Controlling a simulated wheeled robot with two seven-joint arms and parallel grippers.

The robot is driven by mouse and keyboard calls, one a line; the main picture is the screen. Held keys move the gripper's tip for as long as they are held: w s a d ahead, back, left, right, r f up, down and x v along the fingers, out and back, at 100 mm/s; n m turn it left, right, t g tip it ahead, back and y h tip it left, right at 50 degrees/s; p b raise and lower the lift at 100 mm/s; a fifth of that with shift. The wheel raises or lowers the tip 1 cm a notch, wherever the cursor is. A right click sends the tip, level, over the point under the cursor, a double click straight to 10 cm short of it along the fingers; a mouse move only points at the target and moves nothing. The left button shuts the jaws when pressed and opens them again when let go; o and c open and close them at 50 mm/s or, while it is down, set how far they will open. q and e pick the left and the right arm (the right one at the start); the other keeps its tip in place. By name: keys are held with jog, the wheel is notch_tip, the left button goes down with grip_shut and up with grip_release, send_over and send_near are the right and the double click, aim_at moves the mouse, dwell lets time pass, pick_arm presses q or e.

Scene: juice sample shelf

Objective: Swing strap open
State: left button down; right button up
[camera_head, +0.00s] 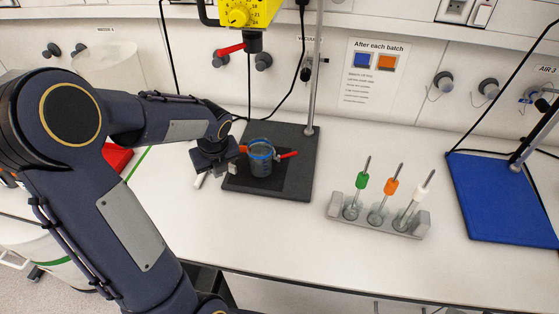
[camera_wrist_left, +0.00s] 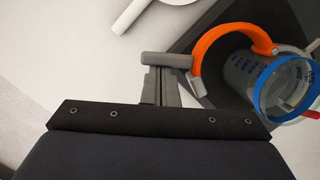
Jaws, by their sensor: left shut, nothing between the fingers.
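The beaker (camera_head: 262,160), clear with a blue rim, stands on the dark stand base; it also shows at the right of the left wrist view (camera_wrist_left: 250,75). The orange curved strap (camera_wrist_left: 208,48) reaches out from the beaker's side, and its orange shows at the beaker's left in the head view (camera_head: 243,149). A grey bar (camera_wrist_left: 166,60) sits at the strap's near end. My left gripper (camera_head: 238,166) is left of the beaker, shut and empty. In the wrist view its fingers (camera_wrist_left: 160,78) are right at the grey bar; I cannot tell whether they touch. My right gripper is out of view.
The dark stand base (camera_head: 300,150) carries an upright rod (camera_head: 315,75). A red handle (camera_head: 288,155) sticks out right of the beaker. A yellow device (camera_head: 245,14) hangs above. A grey rack (camera_head: 380,216) holds three tools; a blue mat (camera_head: 500,195) lies right. The front bench is clear.

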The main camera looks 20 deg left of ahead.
pick_arm(q)
jog(key=shift+w+a+p, duration=0.25)
jog(key=shift+a+p, duration=0.05)
jog(key=shift+a, duration=0.3)
jog(key=shift+w+a+p, duration=0.2)
jog(key=shift+a+p, duration=0.05)
jog(key=shift+a, duration=0.3)
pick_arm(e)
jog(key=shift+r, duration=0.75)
